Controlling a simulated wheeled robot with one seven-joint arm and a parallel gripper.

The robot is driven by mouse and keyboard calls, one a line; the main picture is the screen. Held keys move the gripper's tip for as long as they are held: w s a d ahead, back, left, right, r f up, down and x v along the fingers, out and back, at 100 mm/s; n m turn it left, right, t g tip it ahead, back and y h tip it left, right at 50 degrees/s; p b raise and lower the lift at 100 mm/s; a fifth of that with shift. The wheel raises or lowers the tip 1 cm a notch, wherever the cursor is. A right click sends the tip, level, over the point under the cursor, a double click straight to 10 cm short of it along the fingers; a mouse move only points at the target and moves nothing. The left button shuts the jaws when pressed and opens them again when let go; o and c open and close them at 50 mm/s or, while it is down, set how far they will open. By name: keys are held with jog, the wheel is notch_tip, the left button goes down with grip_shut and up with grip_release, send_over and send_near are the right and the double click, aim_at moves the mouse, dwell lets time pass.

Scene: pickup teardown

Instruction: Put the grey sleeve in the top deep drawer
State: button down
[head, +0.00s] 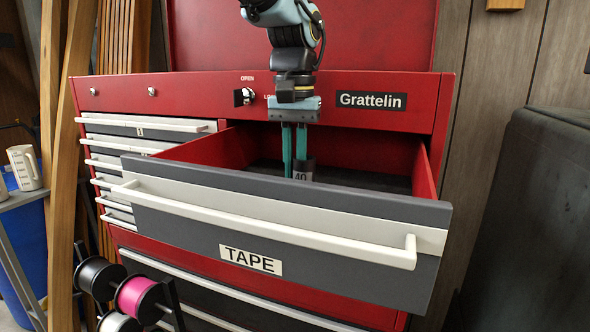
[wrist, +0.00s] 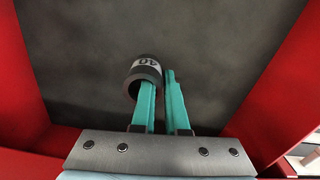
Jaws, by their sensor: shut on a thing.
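The grey sleeve (head: 304,168) is a short dark grey tube with a pale band marked 40. It is inside the open top deep drawer (head: 180,218), whose front is labelled TAPE. My gripper (head: 294,163) reaches down into the drawer, with teal fingers shut on the sleeve's wall. In the wrist view, the sleeve (wrist: 149,67) sits around the tip of the left finger, and the other finger lies outside it. The gripper also shows in the wrist view (wrist: 160,84). I cannot tell whether the sleeve touches the drawer floor.
The drawer's dark floor (wrist: 220,60) looks bare around the sleeve, between red side walls. Shut shallow drawers (head: 150,130) are at left. Spools (head: 138,297) stand at the lower left, near leaning wooden planks (head: 68,150). A dark bulky object (head: 530,210) stands at right.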

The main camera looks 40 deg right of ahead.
aim_at(295, 157)
jog(key=shift+f, duration=0.65)
jog(key=shift+f, duration=0.2)
jog(key=c, duration=0.9)
grip_release()
jog(key=shift+c, duration=0.2)
notch_tip(295, 157, up, 12)
jog(key=shift+r+b, duration=0.2)
jog(key=shift+b, duration=0.55)
